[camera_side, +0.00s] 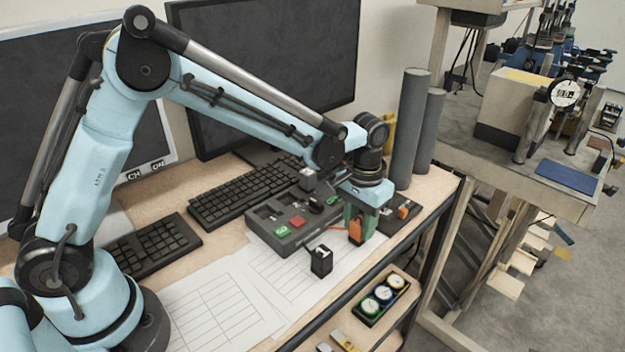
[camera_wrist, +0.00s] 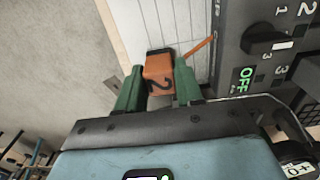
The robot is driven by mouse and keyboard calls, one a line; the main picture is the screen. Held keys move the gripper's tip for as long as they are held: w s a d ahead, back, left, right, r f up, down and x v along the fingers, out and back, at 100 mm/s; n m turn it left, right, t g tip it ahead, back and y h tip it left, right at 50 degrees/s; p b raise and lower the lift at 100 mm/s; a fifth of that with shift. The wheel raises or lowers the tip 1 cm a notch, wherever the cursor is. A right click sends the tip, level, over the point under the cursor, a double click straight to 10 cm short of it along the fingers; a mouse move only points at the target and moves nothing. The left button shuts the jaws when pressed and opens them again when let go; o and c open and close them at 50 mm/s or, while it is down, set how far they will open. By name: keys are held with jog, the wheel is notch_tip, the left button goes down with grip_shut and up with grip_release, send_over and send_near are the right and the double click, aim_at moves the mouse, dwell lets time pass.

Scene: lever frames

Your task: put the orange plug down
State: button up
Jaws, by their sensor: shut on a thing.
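The orange plug (camera_side: 355,231) is between the green fingers of my gripper (camera_side: 359,222) in the side view, over the papers at the right of the grey control box. I cannot tell whether the plug's lower end touches the paper.
The grey control box (camera_side: 262,231) has coloured buttons and levers. A black block (camera_side: 321,261) stands on the papers (camera_side: 225,305). Keyboards (camera_side: 243,190) lie behind. Grey cylinders (camera_side: 408,130) stand beyond my gripper. A gauge tray (camera_side: 382,300) is on a lower shelf.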

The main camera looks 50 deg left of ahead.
aim_at(360, 221)
jog(key=shift+f, duration=0.15)
jog(key=o, duration=1)
notch_tip(360, 221, up, 12)
jog(key=shift+s+a+f+t, duration=0.1)
jog(key=shift+s+a+t, duration=1.1)
jog(key=shift+s+a, duration=1)
jog(key=shift+s+a+f+t, duration=0.1)
jog(key=shift+s+a+t, duration=1.25)
jog(key=shift+s, duration=1.5)
jog(key=shift+s+a+t, duration=1.05)
jog(key=shift+s+a, duration=0.9)
jog(key=shift+s, duration=0.55)
